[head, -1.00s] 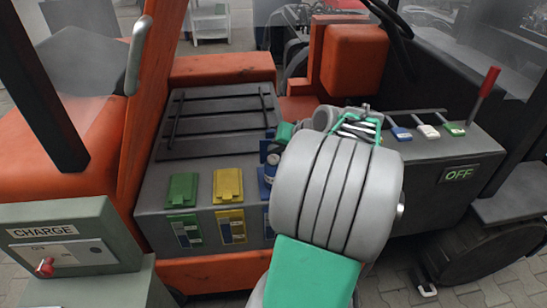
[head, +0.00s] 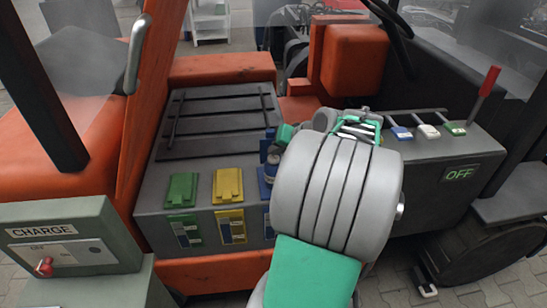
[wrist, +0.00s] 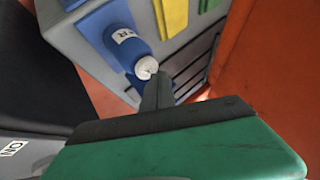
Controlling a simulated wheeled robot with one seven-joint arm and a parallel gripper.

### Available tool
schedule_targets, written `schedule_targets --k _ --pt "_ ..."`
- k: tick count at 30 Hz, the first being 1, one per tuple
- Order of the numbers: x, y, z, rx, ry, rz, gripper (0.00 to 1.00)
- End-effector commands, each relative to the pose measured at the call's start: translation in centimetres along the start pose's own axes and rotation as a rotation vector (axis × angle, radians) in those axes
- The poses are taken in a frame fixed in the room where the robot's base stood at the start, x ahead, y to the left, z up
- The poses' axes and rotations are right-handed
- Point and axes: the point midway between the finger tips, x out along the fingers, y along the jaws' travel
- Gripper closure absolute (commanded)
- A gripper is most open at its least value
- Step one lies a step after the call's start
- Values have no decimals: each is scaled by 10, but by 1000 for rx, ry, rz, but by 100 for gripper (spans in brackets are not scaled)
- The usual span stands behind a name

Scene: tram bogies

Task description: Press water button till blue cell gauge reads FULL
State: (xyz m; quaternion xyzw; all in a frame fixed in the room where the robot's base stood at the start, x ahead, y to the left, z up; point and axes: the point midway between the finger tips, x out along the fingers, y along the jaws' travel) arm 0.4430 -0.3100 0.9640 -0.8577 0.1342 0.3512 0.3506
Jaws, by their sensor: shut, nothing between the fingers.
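The blue water bottle (wrist: 125,40) carries a white label, partly readable, and has a pale round button (wrist: 147,68) at its end. My gripper (wrist: 158,78) is shut and empty, with its fingertips right at the button; I cannot tell whether they press it. In the head view the bottle (head: 271,162) stands over the blue cell (head: 264,186), just left of my arm. The blue cell's gauge (head: 267,224) shows only as a sliver beside my arm, so its reading is hidden. The blue cell also shows in the wrist view (wrist: 92,32).
Green (head: 182,189) and yellow (head: 228,185) cells with front gauges stand left of the blue one. A CHARGE box (head: 65,245) is at the lower left. Right of my arm, a console display (head: 459,174) reads OFF, near a red lever (head: 485,88). An orange post (head: 150,100) rises at left.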

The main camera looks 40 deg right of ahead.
Motion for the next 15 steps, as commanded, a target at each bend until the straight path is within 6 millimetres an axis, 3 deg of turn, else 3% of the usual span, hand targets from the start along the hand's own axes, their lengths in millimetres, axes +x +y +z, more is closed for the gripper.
schedule_targets --k 15 --pt "4 3 3 0 0 0 100"
